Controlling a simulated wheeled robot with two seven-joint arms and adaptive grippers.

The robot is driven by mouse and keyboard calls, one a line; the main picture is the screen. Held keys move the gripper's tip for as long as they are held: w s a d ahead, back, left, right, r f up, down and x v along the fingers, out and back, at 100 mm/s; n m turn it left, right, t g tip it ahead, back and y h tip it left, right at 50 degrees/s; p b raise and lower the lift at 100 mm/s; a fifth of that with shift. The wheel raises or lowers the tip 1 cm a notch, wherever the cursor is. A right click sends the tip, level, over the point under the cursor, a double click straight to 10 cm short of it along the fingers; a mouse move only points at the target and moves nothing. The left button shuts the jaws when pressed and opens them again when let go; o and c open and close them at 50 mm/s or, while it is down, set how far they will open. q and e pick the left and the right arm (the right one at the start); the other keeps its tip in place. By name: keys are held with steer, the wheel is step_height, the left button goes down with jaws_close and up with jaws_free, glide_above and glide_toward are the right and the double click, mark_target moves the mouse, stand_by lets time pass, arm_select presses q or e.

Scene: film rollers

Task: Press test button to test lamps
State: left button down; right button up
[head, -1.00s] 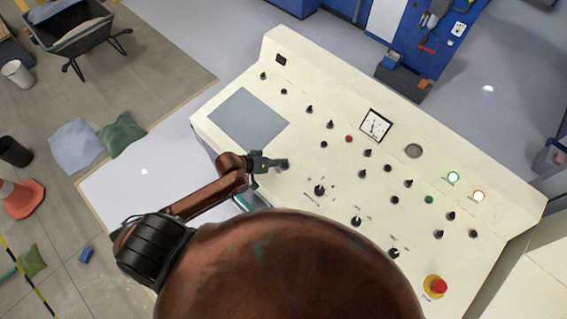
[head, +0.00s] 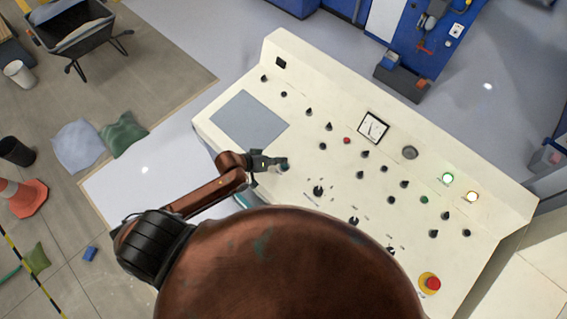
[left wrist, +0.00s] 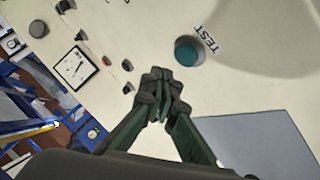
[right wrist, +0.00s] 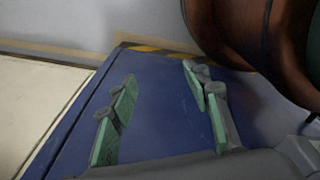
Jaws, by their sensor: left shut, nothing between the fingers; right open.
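The teal round test button (left wrist: 187,51), beside the label TEST (left wrist: 207,39), sits on the cream control panel (head: 215,121). In the left wrist view my left gripper (left wrist: 162,78) is shut and empty. Its fingertips show just below and left of the button, apart from it in the picture; the height above the panel is hard to tell. In the head view my left gripper (head: 284,163) is over the panel near the grey screen and hides the button's surroundings. A green lamp (head: 447,178) and an orange-white lamp (head: 472,196) glow. My right gripper (right wrist: 160,95) is open and empty.
Several black knobs, a square gauge (head: 373,128) and a red emergency button (head: 431,283) stand out from the panel. The grey screen (head: 249,118) is flat. In the right wrist view a blue surface (right wrist: 155,130) lies behind the open fingers.

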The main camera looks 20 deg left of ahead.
step_height(320, 180, up, 4)
steer(key=p, duration=0.3)
stand_by(0.7)
